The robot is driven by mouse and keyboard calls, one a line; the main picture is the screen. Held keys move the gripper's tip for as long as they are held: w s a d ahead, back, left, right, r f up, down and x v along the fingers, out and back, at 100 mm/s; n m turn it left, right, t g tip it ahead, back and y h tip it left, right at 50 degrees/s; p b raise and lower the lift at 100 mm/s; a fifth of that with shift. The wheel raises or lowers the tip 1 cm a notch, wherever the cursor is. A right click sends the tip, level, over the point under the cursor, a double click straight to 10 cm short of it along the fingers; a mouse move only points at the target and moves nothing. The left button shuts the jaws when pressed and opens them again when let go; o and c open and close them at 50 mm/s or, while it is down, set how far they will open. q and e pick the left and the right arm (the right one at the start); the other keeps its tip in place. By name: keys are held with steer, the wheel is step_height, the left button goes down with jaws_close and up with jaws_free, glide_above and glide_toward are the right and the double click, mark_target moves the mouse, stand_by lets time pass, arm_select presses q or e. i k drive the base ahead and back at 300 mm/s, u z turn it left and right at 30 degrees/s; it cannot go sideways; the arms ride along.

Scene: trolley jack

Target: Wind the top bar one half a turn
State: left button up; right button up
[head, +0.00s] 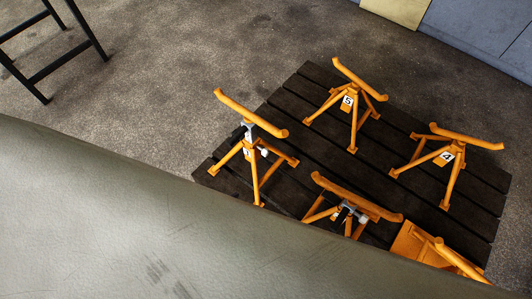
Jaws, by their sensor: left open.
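An orange stand with a raised top bar (248,112) stands at the left of the dark slatted platform. Its bar sits on a grey post and tilts down to the right in the picture. A second orange stand (357,198) is in front, its feet hidden by a large pale olive surface. The stand marked 5 (350,112) is at the back and the one marked 4 (447,165) at the right. Small grey and black parts show under the front stand's bar; I cannot tell whether they belong to my left gripper. My right gripper is not seen.
The olive surface (130,220) fills the lower left and hides what is behind it. Another orange piece (440,250) is partly cut off at the lower right. A black frame (50,60) stands at the upper left. Open floor (190,70) lies between them.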

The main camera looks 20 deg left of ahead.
mark_target(249, 117)
steer(key=z, duration=3.6)
steer(key=k, duration=2.05)
steer(key=u, duration=1.75)
